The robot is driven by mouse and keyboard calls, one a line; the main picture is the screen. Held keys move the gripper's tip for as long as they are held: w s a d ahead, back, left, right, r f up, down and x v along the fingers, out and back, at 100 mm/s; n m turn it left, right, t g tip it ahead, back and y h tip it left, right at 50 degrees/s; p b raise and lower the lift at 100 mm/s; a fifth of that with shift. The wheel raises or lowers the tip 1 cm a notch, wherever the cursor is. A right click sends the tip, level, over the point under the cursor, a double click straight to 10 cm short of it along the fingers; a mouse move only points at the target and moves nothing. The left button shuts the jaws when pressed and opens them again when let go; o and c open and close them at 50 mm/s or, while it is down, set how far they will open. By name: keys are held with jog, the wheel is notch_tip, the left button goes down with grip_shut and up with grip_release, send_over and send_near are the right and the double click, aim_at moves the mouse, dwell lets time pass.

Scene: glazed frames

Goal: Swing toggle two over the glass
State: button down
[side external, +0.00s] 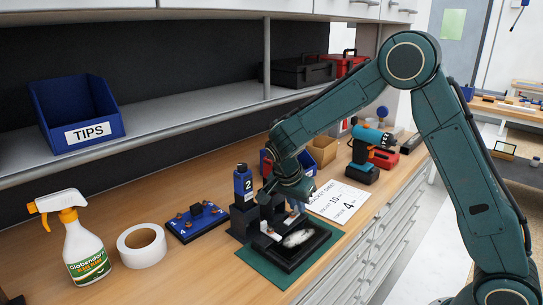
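A blue toggle marked "2" (243,184) stands upright on a black block at the left back corner of the frame fixture. A black frame (290,263) lies on a green mat (262,268) at the bench's front edge. A whitish patch on the glass (298,238) shows inside the frame. My gripper (292,209) points down over the back part of the frame, to the right of toggle two. Its fingers are small and dark against the fixture, so I cannot tell whether they are open or touching anything. The arm hides part of the fixture behind it.
A blue tray of dark parts (196,221), a tape roll (141,246) and a spray bottle (84,248) stand to the left. A printed sheet (340,202) and a drill (368,155) are to the right. A blue TIPS bin (75,105) sits on the shelf.

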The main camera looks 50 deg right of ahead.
dwell(0.4)
jog(key=n, duration=0.1)
jog(key=n+t, duration=0.1)
jog(key=n, duration=0.2)
jog(key=shift+w+a+t+y, duration=0.1)
jog(key=shift+w+t+y, duration=0.2)
jog(key=shift+y, duration=0.1)
jog(key=n, duration=0.2)
jog(key=n+t+y, duration=0.1)
jog(key=n, duration=0.1)
jog(key=shift+w+a, duration=0.2)
jog(key=n, duration=0.1)
jog(key=n+y, duration=0.1)
jog(key=n, duration=0.1)
jog(key=n+t, duration=0.1)
jog(key=shift+w+a+n, duration=0.15)
jog(key=shift+a+n, duration=0.1)
jog(key=shift+n, duration=0.05)
jog(key=shift+a+n+y, duration=0.2)
jog(key=shift+n+y, duration=0.25)
jog(key=shift+n, duration=0.5)
jog(key=shift+a+n+y, duration=0.15)
jog(key=shift+n+y, duration=0.3)
jog(key=shift+n, duration=0.5)
jog(key=c, duration=1.4)
grip_release()
